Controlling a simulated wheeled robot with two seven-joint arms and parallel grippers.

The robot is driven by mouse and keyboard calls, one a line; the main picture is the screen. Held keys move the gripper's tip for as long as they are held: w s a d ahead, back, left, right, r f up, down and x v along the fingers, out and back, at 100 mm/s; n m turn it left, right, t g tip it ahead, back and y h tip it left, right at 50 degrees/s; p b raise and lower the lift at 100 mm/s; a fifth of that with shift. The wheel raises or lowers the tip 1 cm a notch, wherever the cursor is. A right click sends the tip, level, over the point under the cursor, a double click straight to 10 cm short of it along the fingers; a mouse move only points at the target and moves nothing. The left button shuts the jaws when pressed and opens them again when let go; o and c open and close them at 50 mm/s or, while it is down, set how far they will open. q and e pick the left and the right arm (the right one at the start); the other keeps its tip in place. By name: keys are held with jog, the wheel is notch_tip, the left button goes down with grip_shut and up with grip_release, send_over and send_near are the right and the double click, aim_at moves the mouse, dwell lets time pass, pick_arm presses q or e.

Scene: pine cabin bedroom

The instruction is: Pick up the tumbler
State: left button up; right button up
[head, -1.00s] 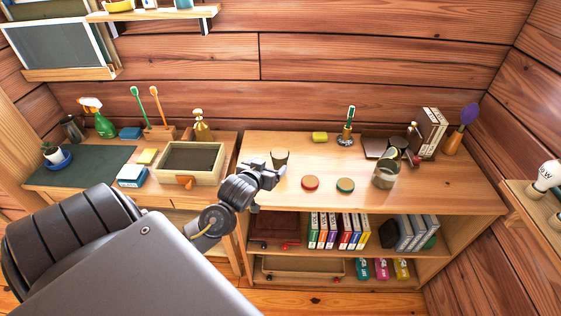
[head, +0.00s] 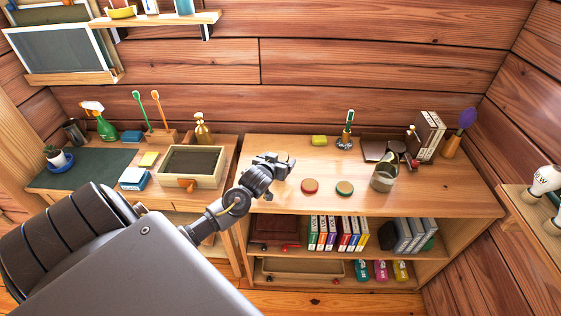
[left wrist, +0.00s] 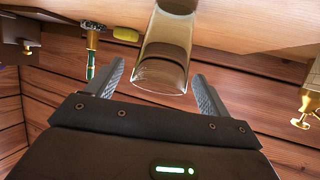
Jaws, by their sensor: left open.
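The tumbler (left wrist: 166,52) is a smoky see-through glass on the light wooden desktop. The left wrist view is upside down and shows it in front of my left gripper, its rim between the two fingertips. In the head view the tumbler (head: 283,155) is mostly hidden behind my left gripper (head: 274,164). My left gripper is open, and its fingers (left wrist: 158,70) stand apart on either side of the glass. I cannot tell whether either finger touches it. My right gripper is not in view.
A wooden tray (head: 218,180) and a gold dispenser (head: 201,128) are on the left. A yellow sponge (head: 319,141) lies behind.

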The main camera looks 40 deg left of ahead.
pick_arm(q)
jog(key=shift+x, duration=0.8)
jog(key=shift+s, duration=0.1)
jog(key=shift+c, duration=0.2)
jog(key=c, duration=1.1)
jog(key=shift+r, duration=0.1)
jog(key=shift+r, duration=0.2)
notch_tip(320, 180, up, 2)
jog(key=shift+r+b, duration=0.2)
jog(key=shift+b, duration=0.35)
jog(key=s+a+r+p, duration=0.2)
jog(key=s+a+r, duration=0.1)
jog(key=s+r, duration=0.7)
jog(key=s, duration=0.3)
jog(key=shift+a, duration=0.35)
